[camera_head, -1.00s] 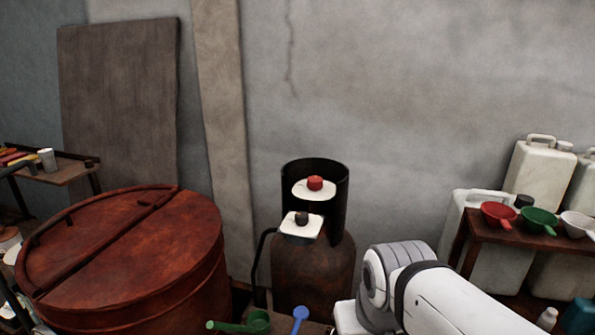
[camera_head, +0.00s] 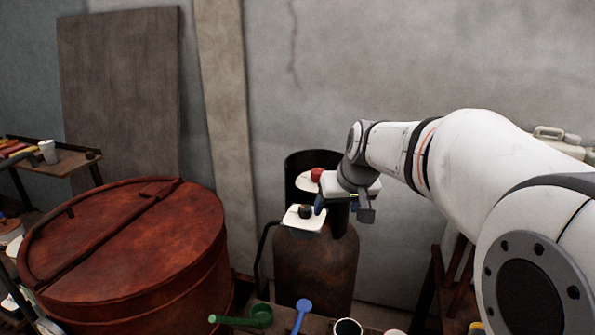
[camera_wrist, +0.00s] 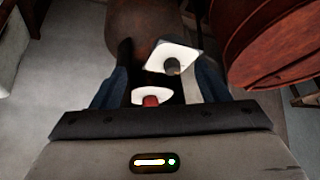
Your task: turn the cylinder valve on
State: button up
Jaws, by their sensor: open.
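The rusty brown gas cylinder (camera_head: 314,268) stands upright against the wall. A dark, open-sided collar (camera_head: 297,165) rises from its top. A red knob (camera_head: 316,174) sits on a white plate inside the collar. A dark knob (camera_head: 305,211) sits on a second, lower white plate in front. My gripper (camera_head: 343,208) is open just right of the knobs and hides part of the collar. In the wrist view, the red knob (camera_wrist: 151,101) and the dark knob (camera_wrist: 172,66) appear between my spread fingers. I cannot tell whether a finger touches anything.
A large rusty lidded vat (camera_head: 125,250) stands to the left. A dark hose (camera_head: 262,250) runs down the cylinder's left side. A green ladle (camera_head: 260,316) and a blue scoop (camera_head: 302,312) lie in front. The wall (camera_head: 420,60) closes off the back.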

jog(key=w+t, duration=0.1)
jog(key=w, duration=1)
jog(key=t, duration=0.2)
send_near(319, 170)
jog(key=x, duration=0.3)
jog(key=shift+n+y, duration=0.3)
jog(key=shift+n, duration=0.1)
jog(key=shift+p+x, duration=1.25)
jog(key=shift+x, duration=2.5)
jog(key=shift+d, duration=0.1)
jog(key=shift+c, duration=0.4)
jog(key=shift+f, duration=0.1)
jog(key=c, duration=0.9)
